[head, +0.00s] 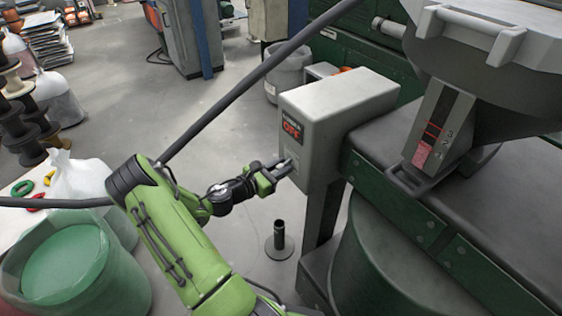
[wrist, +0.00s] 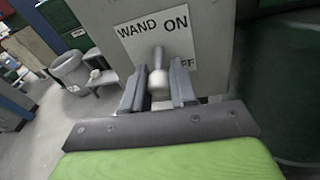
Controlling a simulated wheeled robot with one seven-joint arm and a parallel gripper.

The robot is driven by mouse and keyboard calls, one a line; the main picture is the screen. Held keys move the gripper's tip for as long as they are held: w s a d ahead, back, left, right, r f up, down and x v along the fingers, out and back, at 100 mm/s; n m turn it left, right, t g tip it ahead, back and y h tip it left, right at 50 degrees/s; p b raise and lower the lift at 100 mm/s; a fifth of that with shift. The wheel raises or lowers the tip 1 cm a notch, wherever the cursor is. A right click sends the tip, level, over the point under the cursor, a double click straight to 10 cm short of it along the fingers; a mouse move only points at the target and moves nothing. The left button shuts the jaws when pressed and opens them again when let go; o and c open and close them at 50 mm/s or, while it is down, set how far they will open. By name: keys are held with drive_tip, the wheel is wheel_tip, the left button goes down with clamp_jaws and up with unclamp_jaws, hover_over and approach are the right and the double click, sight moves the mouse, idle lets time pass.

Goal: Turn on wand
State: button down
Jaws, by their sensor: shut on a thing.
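A grey switch box (head: 335,115) stands on a post in the middle of the head view. In the wrist view its plate (wrist: 140,38) reads "WAND" and "ON", with a partly hidden "OFF" lower right. A pale toggle lever (wrist: 158,82) sticks out of the plate toward the camera. My gripper (head: 287,167) reaches the box's near face. In the wrist view my gripper (wrist: 157,72) is shut on the lever, one finger on each side. I cannot tell for certain whether the lever is set to on or off.
A thick dark hose (head: 245,90) runs across above my arm. A green machine (head: 440,215) with a grey hopper (head: 480,90) fills the right. A short black post on a round base (head: 279,240) stands below my gripper. A green bin (head: 75,270) is lower left.

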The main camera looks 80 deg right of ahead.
sight(280, 165)
wheel_tip(280, 165, up, 2)
drive_tip(key=t+y+p, duration=0.1)
drive_tip(key=y+p, duration=0.1)
drive_tip(key=p, duration=0.5)
drive_tip(key=shift+w+a+r, duration=0.1)
drive_tip(key=shift+r, duration=0.05)
drive_tip(key=t+y+p, duration=0.1)
drive_tip(key=p, duration=0.2)
drive_tip(key=r+t+y+p, duration=0.1)
drive_tip(key=p, duration=0.2)
drive_tip(key=shift+m, duration=0.3)
drive_tip(key=t+y+p, duration=0.1)
drive_tip(key=p, duration=0.1)
drive_tip(key=y+p, duration=0.1)
drive_tip(key=p, duration=0.2)
drive_tip(key=shift+d+r+t+y, duration=0.2)
drive_tip(key=shift+t+y, duration=0.1)
drive_tip(key=shift+t, duration=0.1)
drive_tip(key=shift+d+t+y+p, duration=0.1)
drive_tip(key=shift+t+y+p, duration=0.4)
drive_tip(key=shift+p, duration=0.7)
drive_tip(key=c, duration=0.9)
unclamp_jaws()
